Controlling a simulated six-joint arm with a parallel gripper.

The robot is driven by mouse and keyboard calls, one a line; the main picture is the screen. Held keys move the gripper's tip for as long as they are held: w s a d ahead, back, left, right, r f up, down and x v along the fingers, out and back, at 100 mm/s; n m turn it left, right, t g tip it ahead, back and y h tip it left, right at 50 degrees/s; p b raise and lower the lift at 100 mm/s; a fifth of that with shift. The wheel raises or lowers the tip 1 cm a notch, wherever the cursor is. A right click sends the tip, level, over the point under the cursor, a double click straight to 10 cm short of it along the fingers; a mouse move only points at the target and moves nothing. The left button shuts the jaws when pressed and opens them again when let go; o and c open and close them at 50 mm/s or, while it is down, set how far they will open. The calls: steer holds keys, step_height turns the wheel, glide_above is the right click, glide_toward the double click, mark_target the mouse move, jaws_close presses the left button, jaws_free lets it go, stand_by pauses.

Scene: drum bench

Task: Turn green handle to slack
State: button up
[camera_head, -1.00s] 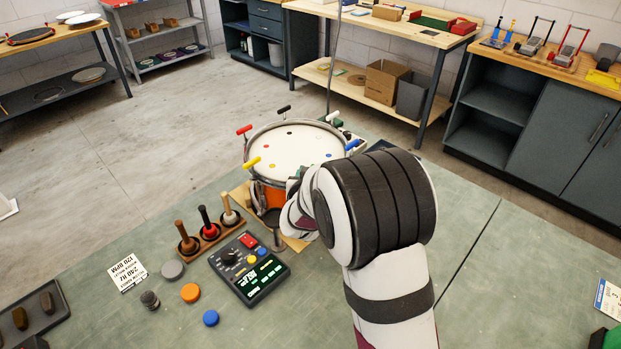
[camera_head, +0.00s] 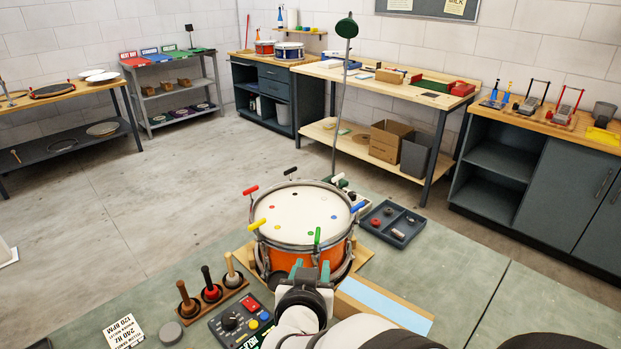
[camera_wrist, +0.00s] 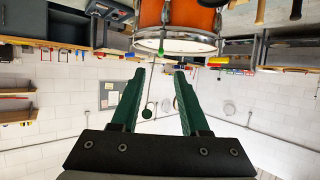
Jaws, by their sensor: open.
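The orange drum (camera_head: 302,230) with a white head stands on the bench, with coloured handles around its rim. The green handle (camera_head: 317,236) stands upright at the front rim, right of the drum's middle. My gripper (camera_head: 310,268) is just in front of and below it, its green fingers apart and empty. In the wrist view, upside down, the drum (camera_wrist: 180,18) hangs at the top. A small green handle (camera_wrist: 161,47) shows at its rim, in line with the gap of my gripper (camera_wrist: 160,71) and apart from both fingers.
The yellow handle (camera_head: 257,224) is left of the green one and the blue handle (camera_head: 358,208) right. A control box (camera_head: 238,322) and a rack of mallets (camera_head: 212,295) stand front left. A dark tray (camera_head: 392,224) lies right of the drum.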

steer(key=s+a+f+g, duration=0.1)
steer(key=s+f+g, duration=0.55)
steer(key=f, duration=0.45)
steer(key=s+a+f+g+y, duration=0.1)
steer(key=s+a+f, duration=0.1)
steer(key=s+a, duration=0.1)
steer(key=s+a+f+g+y, duration=0.1)
steer(key=s+a+f+y, duration=0.1)
steer(key=a, duration=0.1)
steer(key=s+a+f+g+y, duration=0.2)
steer(key=s+a, duration=0.1)
steer(key=shift+s+a+f, duration=0.1)
steer(key=shift+s+a, duration=0.1)
steer(key=shift+s, duration=0.1)
steer(key=a+y, duration=0.3)
steer(key=a, duration=0.1)
steer(key=t+h, duration=0.8)
steer(key=t, duration=0.7)
glide_toward(317, 243)
steer(key=w, duration=0.7)
steer(key=w+d, duration=0.1)
steer(key=w, duration=0.3)
steer(key=shift+w+f, duration=0.1)
steer(key=shift+w, duration=0.75)
